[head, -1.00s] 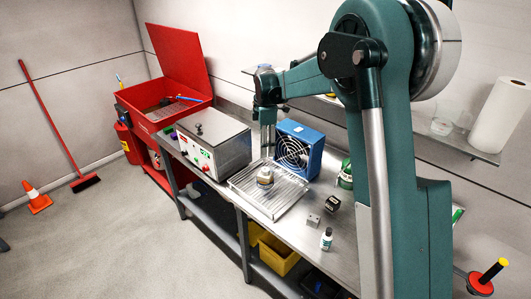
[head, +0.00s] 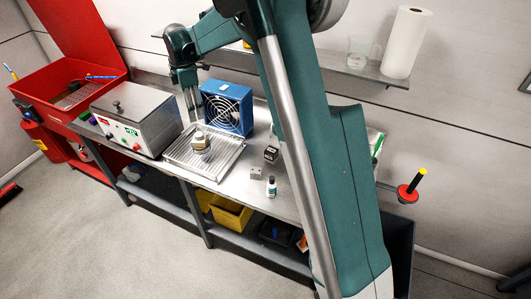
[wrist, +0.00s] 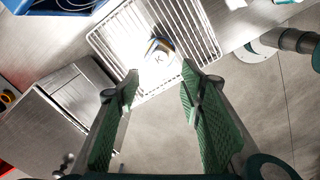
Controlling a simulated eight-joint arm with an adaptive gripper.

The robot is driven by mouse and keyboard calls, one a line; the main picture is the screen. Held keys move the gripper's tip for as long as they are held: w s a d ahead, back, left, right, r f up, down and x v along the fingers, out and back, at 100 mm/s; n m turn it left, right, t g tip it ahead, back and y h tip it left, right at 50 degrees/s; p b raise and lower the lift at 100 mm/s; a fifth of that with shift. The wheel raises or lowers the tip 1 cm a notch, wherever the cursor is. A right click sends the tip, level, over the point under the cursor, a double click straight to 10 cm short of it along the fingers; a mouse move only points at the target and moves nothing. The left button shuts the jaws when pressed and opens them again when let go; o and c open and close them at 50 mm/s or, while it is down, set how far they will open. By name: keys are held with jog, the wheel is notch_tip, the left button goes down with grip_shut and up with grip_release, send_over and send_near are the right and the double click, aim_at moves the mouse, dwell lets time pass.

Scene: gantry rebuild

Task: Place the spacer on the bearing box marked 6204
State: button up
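My gripper (head: 192,112) is above the wire rack, in front of the blue fan. In the wrist view its green-padded fingers (wrist: 160,76) are apart with nothing between them. A small round container with a tan band (head: 200,143) stands on the rack; the wrist view shows its pale top (wrist: 158,58) with a dark mark, beyond the fingertips. A small dark box with a pale label (head: 271,154) lies on the bench to the right; its marking is too small to read. A small grey block (head: 257,173) lies nearby. I cannot tell which thing is the spacer.
The wire rack (head: 178,153) lies between the steel oven-like unit (head: 130,118) and the blue fan (head: 228,107). A small white bottle (head: 271,187) stands near the bench's front edge. A shelf (head: 345,68) with a paper roll (head: 406,42) runs along the wall.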

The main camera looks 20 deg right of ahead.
jog(key=s+d+r+m+t, duration=0.2)
jog(key=s+d+r+m, duration=0.4)
jog(key=s, duration=0.5)
jog(key=s+d+r+m+t, duration=0.1)
jog(key=s+d+r+m, duration=0.3)
jog(key=s+r, duration=0.6)
jog(key=s+d+f+m+t, duration=0.1)
jog(key=s+d+f+m, duration=0.1)
jog(key=s, duration=0.7)
jog(key=s+d+f+m+t, duration=0.1)
jog(key=s+d+f+m, duration=0.1)
jog(key=s, duration=0.7)
jog(key=s+d+f+m+t, duration=0.2)
jog(key=s+d+m, duration=0.2)
jog(key=s, duration=0.5)
jog(key=shift+f+m, duration=0.3)
jog(key=shift+m, duration=0.8)
